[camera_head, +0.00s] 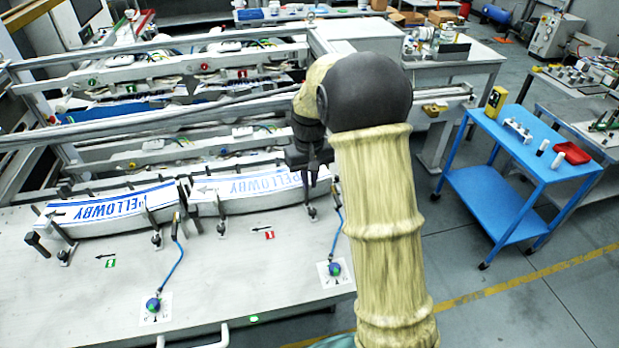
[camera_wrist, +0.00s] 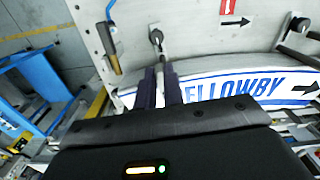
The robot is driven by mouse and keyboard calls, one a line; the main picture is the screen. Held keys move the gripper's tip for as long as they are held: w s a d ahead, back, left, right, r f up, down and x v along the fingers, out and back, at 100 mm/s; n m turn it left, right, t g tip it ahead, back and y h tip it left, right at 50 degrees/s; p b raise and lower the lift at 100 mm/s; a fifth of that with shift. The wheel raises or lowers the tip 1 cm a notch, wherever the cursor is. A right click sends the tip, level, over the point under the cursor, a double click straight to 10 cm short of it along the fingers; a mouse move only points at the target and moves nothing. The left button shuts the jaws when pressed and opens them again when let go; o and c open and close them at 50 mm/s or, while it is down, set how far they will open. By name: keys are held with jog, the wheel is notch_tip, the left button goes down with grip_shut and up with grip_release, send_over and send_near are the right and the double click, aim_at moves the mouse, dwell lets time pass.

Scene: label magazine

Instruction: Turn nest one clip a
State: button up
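Two curved white labels with blue "PELLOWBY" lettering lie in nests on the pale table; the left label (camera_head: 105,208) and the right label (camera_head: 250,186) show in the head view. Small clips hold them at their ends. My gripper (camera_head: 309,178) is at the right end of the right label. In the wrist view, the dark fingers of my gripper (camera_wrist: 163,88) stand a little apart, pointing at a clip (camera_wrist: 157,38) with a round dark base. Its pale arm runs down to between the fingertips. Whether they touch it is unclear. The label (camera_wrist: 225,85) lies beside the fingers.
A red tag (camera_head: 269,235) and a green tag (camera_head: 110,264) with arrows mark the table (camera_head: 215,290). Blue tethered tools (camera_head: 153,304) rest on square plates. Machine rails (camera_head: 150,125) run behind. A blue cart (camera_head: 545,150) stands right, across open floor.

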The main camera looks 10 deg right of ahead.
grip_shut()
jog(key=shift+a+m, duration=0.1)
jog(key=shift+m, duration=0.2)
jog(key=shift+w+m, duration=0.1)
jog(key=shift+m, duration=0.3)
jog(key=shift+w+a+m+p, duration=0.2)
jog(key=shift+w+a+m, duration=0.15)
jog(key=shift+m, duration=2.45)
jog(key=shift+w+a+m+p, duration=0.2)
jog(key=shift+a+m, duration=0.15)
jog(key=shift+m, duration=2.45)
jog(key=shift+w+a+m+p, duration=0.2)
jog(key=shift+w+a+m, duration=0.15)
jog(key=shift+m, duration=2.45)
